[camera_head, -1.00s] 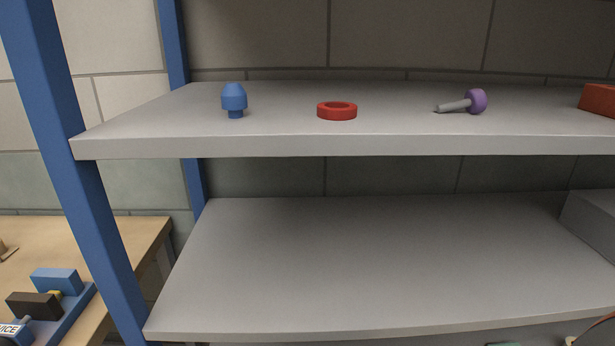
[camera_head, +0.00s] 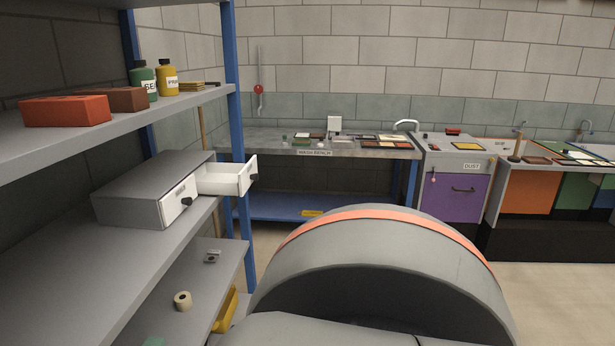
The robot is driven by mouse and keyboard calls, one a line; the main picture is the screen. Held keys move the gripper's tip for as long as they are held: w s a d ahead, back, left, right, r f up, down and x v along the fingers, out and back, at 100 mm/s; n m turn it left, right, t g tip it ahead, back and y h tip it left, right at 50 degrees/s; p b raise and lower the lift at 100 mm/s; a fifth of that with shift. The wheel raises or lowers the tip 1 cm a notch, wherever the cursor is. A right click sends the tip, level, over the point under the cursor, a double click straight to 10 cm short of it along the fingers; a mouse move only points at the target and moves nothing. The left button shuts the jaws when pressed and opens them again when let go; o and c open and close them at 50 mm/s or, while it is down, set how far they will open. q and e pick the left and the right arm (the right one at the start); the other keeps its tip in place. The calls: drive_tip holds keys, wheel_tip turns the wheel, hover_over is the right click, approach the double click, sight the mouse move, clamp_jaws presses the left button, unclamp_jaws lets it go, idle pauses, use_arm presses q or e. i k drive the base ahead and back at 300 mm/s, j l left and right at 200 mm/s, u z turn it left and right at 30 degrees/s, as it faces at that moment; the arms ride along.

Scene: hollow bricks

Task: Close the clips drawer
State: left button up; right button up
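A grey two-drawer cabinet (camera_head: 140,187) stands on the middle shelf at the left of the head view. Its nearer drawer (camera_head: 182,200) is shut and has a dark knob and a small label too small to read for certain. Its farther drawer (camera_head: 225,177) is pulled well out, with a white front, a dark knob and its hollow inside partly showing. I see no readable label on the open drawer, so I cannot tell from lettering which is the clips drawer. Neither of my grippers is in view.
The upper shelf (camera_head: 130,122) holds bricks (camera_head: 66,111) and green (camera_head: 144,80) and yellow (camera_head: 168,79) bottles. A blue post (camera_head: 238,150) stands close by the open drawer. A lower shelf holds a roll (camera_head: 183,300). A bench (camera_head: 265,145) stands behind. Floor is free at right.

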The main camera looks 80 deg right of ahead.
sight(223, 179)
drive_tip(key=z, duration=1.65)
